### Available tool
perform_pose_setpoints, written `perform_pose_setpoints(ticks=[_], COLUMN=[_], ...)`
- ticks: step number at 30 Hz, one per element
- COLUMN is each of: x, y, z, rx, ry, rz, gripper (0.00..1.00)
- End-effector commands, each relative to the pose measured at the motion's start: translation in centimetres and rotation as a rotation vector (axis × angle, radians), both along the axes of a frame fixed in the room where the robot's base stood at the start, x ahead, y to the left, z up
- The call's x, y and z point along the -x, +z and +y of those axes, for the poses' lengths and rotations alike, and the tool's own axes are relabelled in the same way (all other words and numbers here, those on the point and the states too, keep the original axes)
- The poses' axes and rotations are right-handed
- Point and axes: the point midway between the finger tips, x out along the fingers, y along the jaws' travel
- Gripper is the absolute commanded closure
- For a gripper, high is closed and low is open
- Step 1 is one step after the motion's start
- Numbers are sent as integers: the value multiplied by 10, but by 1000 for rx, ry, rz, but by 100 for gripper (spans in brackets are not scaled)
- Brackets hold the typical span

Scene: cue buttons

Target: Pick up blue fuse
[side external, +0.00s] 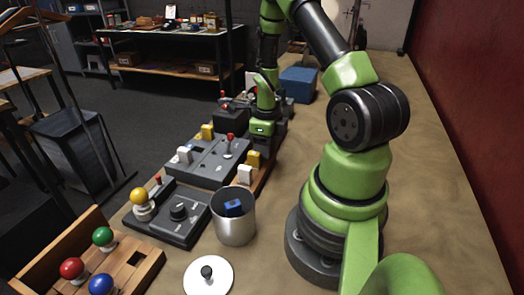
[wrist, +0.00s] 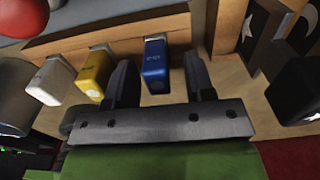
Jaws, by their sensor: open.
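In the wrist view a blue fuse (wrist: 155,68) stands out from the edge of a wooden rack (wrist: 120,30). My gripper (wrist: 159,72) is open, with one dark finger on each side of the blue fuse; I cannot tell whether either touches it. A yellow fuse (wrist: 94,72) and a white fuse (wrist: 50,80) are to its left. In the side view my gripper's fingers are mostly hidden at the far end of the panels. Another small blue piece (side external: 233,204) lies inside a metal canister (side external: 234,228).
Control panels (side external: 213,162) with levers line the bench. A round lid (side external: 208,276) and a wooden tray (side external: 125,258) with red, green and blue knobs are in front. A blue box (side external: 298,84) stands behind. The bench's right side is largely clear. A black block (wrist: 292,90) is right of my gripper.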

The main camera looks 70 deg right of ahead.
Motion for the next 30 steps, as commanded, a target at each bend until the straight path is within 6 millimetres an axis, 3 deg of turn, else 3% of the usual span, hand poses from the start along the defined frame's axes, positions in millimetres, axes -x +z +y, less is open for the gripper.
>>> perform_pose_setpoints(ticks=[9, 15, 25, 30], x=[0, 0, 0, -1], y=[-5, -5, -3, 7], z=[0, 0, 0, 0], rx=[1, 1, 1, 2], ry=[1, 1, 1, 0], rz=[-1, -1, -2, -3], gripper=[53, 99, 100, 100])
